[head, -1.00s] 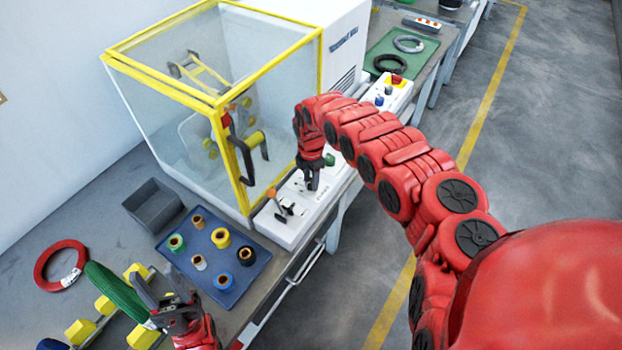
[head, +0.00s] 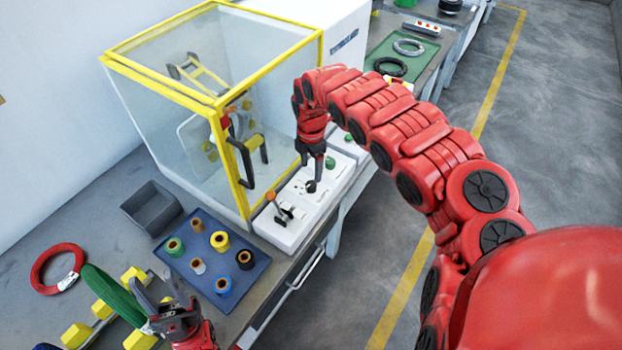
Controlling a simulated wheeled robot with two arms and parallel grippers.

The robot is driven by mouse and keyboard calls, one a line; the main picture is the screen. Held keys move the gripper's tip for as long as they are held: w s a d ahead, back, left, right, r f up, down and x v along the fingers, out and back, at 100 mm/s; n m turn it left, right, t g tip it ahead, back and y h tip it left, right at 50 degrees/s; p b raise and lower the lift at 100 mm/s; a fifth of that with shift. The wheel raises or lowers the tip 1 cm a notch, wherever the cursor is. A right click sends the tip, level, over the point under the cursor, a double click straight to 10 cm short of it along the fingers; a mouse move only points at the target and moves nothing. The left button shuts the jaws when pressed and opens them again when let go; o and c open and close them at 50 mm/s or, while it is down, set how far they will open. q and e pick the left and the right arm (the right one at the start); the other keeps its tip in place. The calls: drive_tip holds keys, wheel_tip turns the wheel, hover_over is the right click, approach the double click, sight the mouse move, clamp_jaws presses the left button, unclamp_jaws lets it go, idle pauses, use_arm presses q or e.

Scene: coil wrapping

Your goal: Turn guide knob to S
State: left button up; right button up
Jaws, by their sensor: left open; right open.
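The white control panel (head: 284,229) stands in front of the yellow-framed cabinet. A small dark knob (head: 311,187) sits on it, probably the guide knob; its markings are too small to read. My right gripper (head: 312,168) points down just above this knob, open. Whether a fingertip touches the knob I cannot tell. My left gripper (head: 158,303) is open at the lower left, beside the green coil (head: 112,294), with nothing visible between its fingers.
An orange-topped lever (head: 272,197) and a green button (head: 330,163) flank the knob on the panel. The glass cabinet (head: 245,190) rises close behind. A blue tray (head: 187,264) with several spools, a grey bin (head: 150,215) and a red coil (head: 42,279) lie to the left.

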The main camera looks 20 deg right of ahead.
wheel_tip(320, 180, up, 10)
drive_tip(key=b, duration=0.2)
drive_tip(key=shift+r, duration=0.15)
idle(0.4)
